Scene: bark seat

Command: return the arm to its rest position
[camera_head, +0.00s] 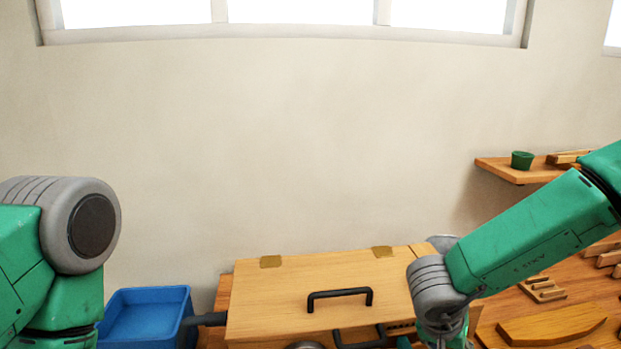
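My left arm (75,235) stands at the left edge, bent at a grey joint; its gripper is not in view. My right arm (540,230) reaches in from the right and slopes down to a grey joint (435,290) in front of the box's right end. I cannot make out the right gripper's fingers; its end is below or hidden at the bottom edge. Dark and grey parts show at the bottom centre, too cut off to identify.
A wooden box (270,295) with a black handle (340,293) is against the wall. A blue bin (145,292) stands left of it. At right, a curved wooden piece (552,325) lies on the bench, below a shelf (515,173) with a green cup (522,160).

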